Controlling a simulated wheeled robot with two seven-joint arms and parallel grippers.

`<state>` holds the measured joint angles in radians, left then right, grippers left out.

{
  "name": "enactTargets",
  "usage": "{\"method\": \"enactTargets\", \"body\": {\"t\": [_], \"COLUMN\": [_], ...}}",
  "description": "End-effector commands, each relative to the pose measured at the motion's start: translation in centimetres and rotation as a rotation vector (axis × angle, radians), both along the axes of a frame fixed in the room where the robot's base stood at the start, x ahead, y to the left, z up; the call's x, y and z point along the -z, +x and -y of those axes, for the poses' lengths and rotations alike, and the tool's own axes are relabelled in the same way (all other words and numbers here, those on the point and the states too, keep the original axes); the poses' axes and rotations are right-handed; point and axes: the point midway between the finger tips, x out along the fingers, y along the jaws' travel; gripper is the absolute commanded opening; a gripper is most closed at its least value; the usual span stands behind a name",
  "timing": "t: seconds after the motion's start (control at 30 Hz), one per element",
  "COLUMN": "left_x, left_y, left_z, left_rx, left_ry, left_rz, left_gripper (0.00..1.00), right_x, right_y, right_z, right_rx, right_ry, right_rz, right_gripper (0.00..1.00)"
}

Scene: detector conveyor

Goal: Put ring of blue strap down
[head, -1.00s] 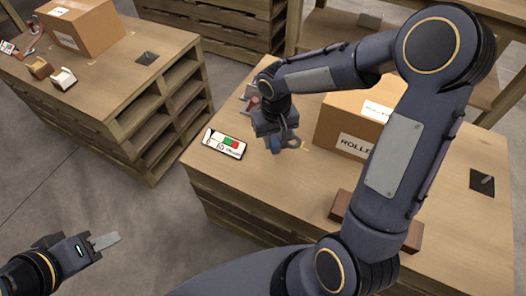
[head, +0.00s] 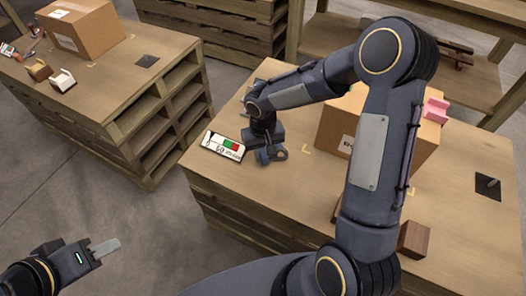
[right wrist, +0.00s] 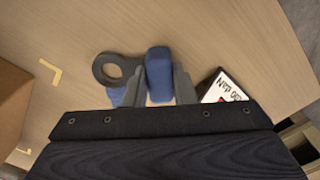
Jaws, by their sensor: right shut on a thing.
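My right gripper (head: 268,154) is shut on the ring of blue strap (right wrist: 158,72), low over the near pallet table's top, close to its left edge. In the right wrist view the blue strap shows between the two fingers (right wrist: 158,88). A dark grey round ring (right wrist: 112,70) sits beside the left finger, with a bit of blue below it. I cannot tell whether the strap touches the table. My left gripper (head: 103,248) is empty over the floor at the lower left; its finger opening is not clear.
A white card with red and green marks (head: 224,146) lies just left of my right gripper. A cardboard box (head: 335,128) stands to its right, partly behind my arm. Brown blocks (head: 414,240) and a dark plate (head: 488,186) lie further right. Another pallet table (head: 110,85) stands left.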

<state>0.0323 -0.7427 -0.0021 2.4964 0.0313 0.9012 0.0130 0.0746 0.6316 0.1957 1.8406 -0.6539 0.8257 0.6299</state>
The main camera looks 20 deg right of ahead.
Motion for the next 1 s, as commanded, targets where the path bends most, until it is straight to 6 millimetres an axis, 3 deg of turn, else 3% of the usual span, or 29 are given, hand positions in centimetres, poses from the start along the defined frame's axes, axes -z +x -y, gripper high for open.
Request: {"method": "enactTargets", "body": {"t": [0.03, 0.07, 0.23, 0.47, 0.63, 1.0], "left_x": [0.3, 0.3, 0.2, 0.2, -0.4, -2.5], "left_y": [0.0, 0.0, 0.0, 0.0, 0.0, 0.0], "left_z": [0.0, 0.0, 0.0, 0.0, 0.0, 0.0], "left_rx": [0.000, 0.000, 0.000, 0.000, 0.000, 0.000], "left_ry": [0.000, 0.000, 0.000, 0.000, 0.000, 0.000], "left_rz": [0.000, 0.000, 0.000, 0.000, 0.000, 0.000], "left_gripper": [0.36, 0.36, 0.36, 0.36, 0.36, 0.36], "right_x": [0.3, 0.3, 0.2, 0.2, -1.0, -8.7], "right_y": [0.0, 0.0, 0.0, 0.0, 0.1, 0.1], "right_z": [0.0, 0.0, 0.0, 0.0, 0.0, 0.0], "right_rx": [0.000, 0.000, 0.000, 0.000, 0.000, 0.000], "right_ry": [0.000, 0.000, 0.000, 0.000, 0.000, 0.001], "right_rz": [0.001, 0.000, 0.000, 0.000, 0.003, 0.006], "right_gripper": [0.00, 0.25, 0.45, 0.45, 0.45, 0.45]}}
